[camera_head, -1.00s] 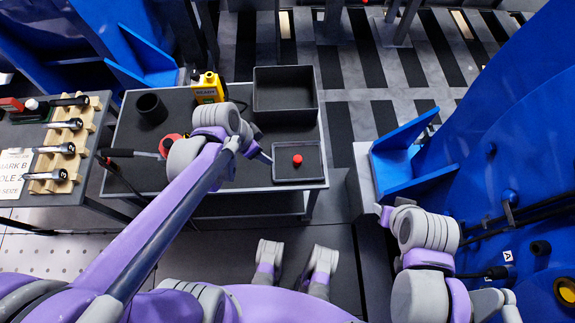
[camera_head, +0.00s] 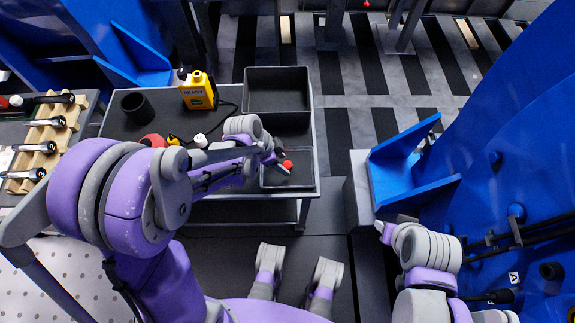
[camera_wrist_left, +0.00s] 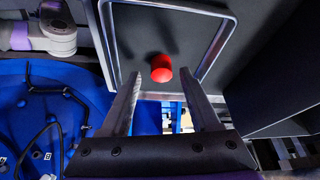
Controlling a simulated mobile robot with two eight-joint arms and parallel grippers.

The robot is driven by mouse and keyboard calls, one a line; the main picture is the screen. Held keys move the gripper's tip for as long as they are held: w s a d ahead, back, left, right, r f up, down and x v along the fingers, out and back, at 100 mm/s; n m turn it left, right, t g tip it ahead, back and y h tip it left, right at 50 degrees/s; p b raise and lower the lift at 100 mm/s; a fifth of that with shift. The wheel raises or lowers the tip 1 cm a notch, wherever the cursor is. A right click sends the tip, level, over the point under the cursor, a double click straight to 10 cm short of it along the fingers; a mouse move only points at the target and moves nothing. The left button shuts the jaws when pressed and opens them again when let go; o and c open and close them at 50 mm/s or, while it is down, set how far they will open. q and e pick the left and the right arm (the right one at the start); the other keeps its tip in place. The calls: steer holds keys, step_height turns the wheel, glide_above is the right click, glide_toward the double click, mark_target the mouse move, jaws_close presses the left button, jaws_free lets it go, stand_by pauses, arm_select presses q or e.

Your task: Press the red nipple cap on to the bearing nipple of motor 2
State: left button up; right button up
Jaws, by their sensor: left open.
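The red nipple cap (camera_head: 287,164) stands in a shallow dark tray (camera_head: 290,187) at the right front of the trolley top. It also shows in the left wrist view (camera_wrist_left: 161,68), just beyond and between my fingertips. My left gripper (camera_head: 280,163) is over the tray, close to the cap; the wrist view shows its two fingers (camera_wrist_left: 158,84) apart with nothing held. My right gripper (camera_head: 382,229) is beside the blue motor housing (camera_head: 530,150), its jaws too small to judge. I cannot tell which motor is motor 2 or pick out its bearing nipple.
A deep black bin (camera_head: 277,90) stands behind the tray. A yellow bottle (camera_head: 197,92), a black cup (camera_head: 143,107) and a white cap (camera_head: 200,141) are also on the trolley. A wooden rack (camera_head: 42,135) holds tools at left. A blue bracket (camera_head: 400,170) juts out at right.

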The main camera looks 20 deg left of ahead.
mark_target(287, 166)
arm_select(q)
steer(key=x, duration=0.2)
steer(key=shift+w+d+f, duration=0.1)
steer(key=shift+d+f, duration=0.05)
steer(key=shift+f, duration=0.1)
jaws_close()
